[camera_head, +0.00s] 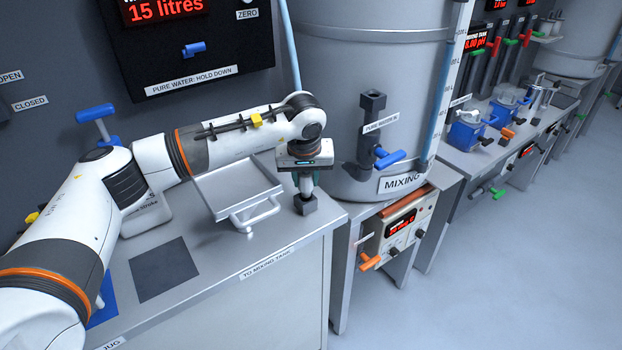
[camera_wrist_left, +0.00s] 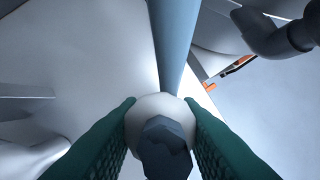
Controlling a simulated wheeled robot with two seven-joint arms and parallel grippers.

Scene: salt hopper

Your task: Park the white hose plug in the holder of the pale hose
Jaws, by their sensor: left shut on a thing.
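The pale blue hose (camera_wrist_left: 176,40) runs up from the plug. In the head view the hose (camera_head: 289,45) shows above my wrist and its lower part is hidden. A dark grey block (camera_head: 306,204) is right below the fingers; I cannot tell whether it is the holder or the plug's end. My right gripper is out of view.
A metal tray (camera_head: 237,184) with a handle lies on the bench left of the gripper. The mixing tank (camera_head: 345,60) stands to the right, with a dark inlet pipe (camera_head: 371,125) and blue valve handle (camera_head: 390,158). The floor (camera_head: 480,280) is clear.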

